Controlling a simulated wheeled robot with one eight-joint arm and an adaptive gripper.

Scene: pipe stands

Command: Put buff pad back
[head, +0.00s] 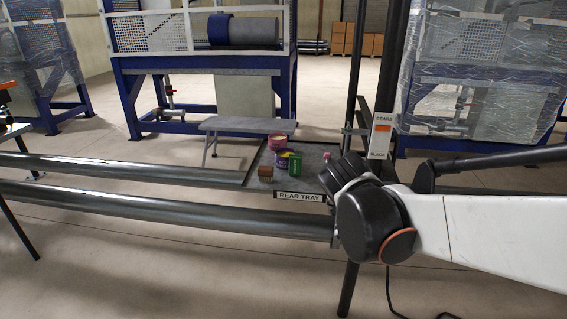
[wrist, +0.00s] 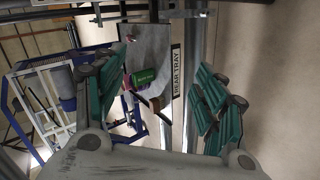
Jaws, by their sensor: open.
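I cannot tell which, if any, is the buff pad. The green box (wrist: 145,77) shows beyond the fingers. In the head view my wrist hides the fingers.
Two long steel pipes (head: 150,206) run left from the tray. A dark upright post (head: 357,80) and a "BEARS BLACK" sign (head: 381,135) stand by its right side. A small grey bench (head: 238,125) and a blue machine frame (head: 205,63) are behind.

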